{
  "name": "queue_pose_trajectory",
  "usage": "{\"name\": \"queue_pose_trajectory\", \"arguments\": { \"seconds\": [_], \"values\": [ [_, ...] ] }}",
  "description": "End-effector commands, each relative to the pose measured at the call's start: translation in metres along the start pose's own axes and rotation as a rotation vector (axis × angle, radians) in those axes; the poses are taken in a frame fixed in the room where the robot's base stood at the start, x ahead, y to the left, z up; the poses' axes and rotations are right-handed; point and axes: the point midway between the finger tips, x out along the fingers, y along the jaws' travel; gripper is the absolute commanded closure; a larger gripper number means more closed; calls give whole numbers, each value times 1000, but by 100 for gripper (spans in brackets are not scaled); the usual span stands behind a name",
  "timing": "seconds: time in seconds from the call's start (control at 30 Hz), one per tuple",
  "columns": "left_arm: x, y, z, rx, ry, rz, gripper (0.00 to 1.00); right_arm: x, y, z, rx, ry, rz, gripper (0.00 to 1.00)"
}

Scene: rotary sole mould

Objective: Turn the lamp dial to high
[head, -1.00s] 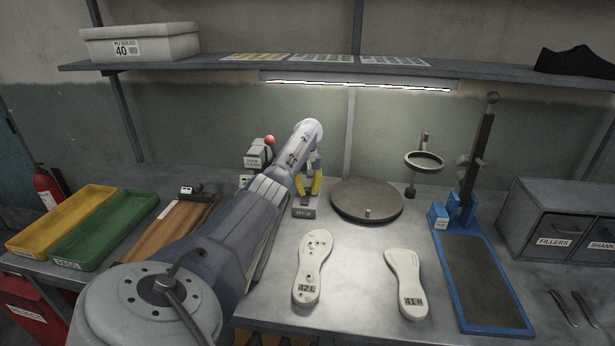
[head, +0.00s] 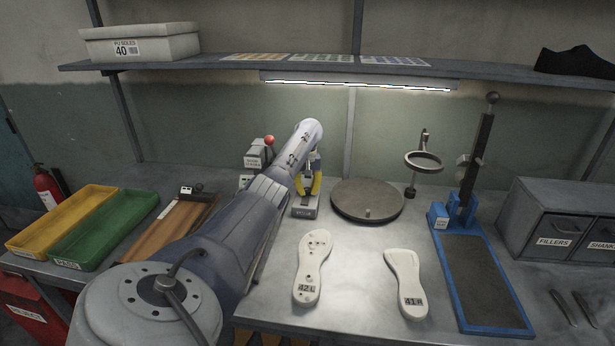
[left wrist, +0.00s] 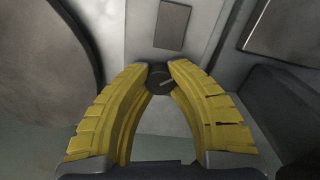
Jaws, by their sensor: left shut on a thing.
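My left gripper (head: 309,188) has yellow fingers and reaches down over a small grey control box (head: 304,211) on the bench. In the left wrist view, my left gripper (left wrist: 160,72) is shut on a round dark dial (left wrist: 160,81) with a pale mark on its face. The fingertips sit on either side of the dial. The arm hides part of the box in the head view, and the setting labels cannot be read. The strip lamp (head: 360,84) under the shelf is lit. My right gripper is not in view.
A round turntable (head: 367,201) stands just right of the box. A red-knobbed device (head: 255,160) is behind left. Two pale soles (head: 312,268) (head: 406,283) lie in front. A ring on a stand (head: 423,161) and a blue-framed press (head: 483,283) are to the right.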

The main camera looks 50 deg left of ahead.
Motion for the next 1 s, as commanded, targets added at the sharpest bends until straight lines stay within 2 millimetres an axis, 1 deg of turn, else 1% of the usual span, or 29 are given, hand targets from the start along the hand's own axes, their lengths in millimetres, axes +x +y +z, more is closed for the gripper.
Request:
{"name": "queue_pose_trajectory", "arguments": {
  "seconds": [0.17,0.7,1.0],
  "values": [
    [-1,0,0,89,1,2,100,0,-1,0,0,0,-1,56],
    [-1,0,0,537,2,0,100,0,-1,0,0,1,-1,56],
    [-1,0,0,694,2,1,100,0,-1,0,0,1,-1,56]
  ]
}}
